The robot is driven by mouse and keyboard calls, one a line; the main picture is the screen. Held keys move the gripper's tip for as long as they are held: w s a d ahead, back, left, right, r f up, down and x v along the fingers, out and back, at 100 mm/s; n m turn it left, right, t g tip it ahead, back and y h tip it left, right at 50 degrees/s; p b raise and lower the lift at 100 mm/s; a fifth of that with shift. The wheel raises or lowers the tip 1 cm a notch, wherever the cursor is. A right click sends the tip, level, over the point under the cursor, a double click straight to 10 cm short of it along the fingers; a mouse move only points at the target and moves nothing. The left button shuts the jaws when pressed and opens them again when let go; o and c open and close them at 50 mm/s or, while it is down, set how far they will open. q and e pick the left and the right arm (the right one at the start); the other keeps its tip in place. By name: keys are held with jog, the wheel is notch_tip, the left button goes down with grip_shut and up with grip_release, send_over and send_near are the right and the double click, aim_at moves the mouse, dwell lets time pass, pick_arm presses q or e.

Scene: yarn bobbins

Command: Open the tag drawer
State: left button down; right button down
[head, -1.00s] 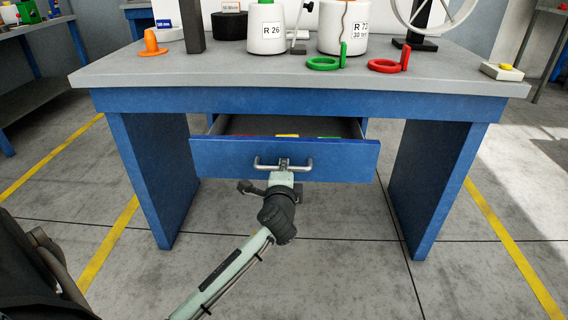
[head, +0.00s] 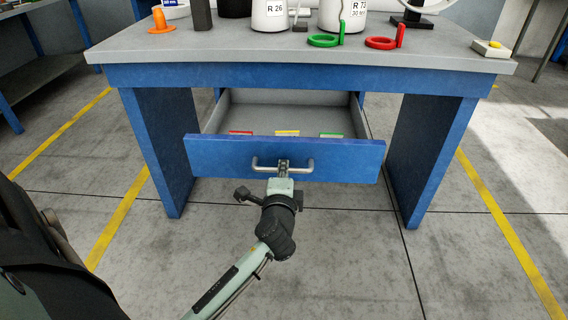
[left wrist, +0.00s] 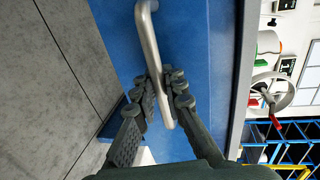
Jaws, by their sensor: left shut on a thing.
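The blue tag drawer (head: 230,150) under the workbench stands well out from the bench, open at the top. Red (head: 241,133), yellow (head: 287,133) and green (head: 331,135) tags lie inside it near the front panel. My left gripper (head: 284,165) is shut on the metal bar handle (head: 307,166) at the middle of the drawer front. In the left wrist view the two fingers (left wrist: 166,98) sit on either side of the handle bar (left wrist: 148,42). My right gripper is not in view.
The grey bench top (head: 220,46) carries an orange cone (head: 159,20), white bobbins, a green ring holder (head: 324,41) and a red one (head: 381,43). Blue bench legs (head: 157,150) stand on both sides of the drawer. The floor in front is clear.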

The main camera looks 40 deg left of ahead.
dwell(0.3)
pick_arm(q)
jog(key=c, duration=1.6)
grip_release()
jog(key=shift+o, duration=0.2)
jog(key=shift+s+d, duration=0.1)
jog(key=shift+s+d, duration=0.1)
jog(key=shift+s, duration=0.1)
jog(key=v, duration=1.1)
jog(key=shift+s, duration=0.2)
jog(key=shift+d, duration=0.1)
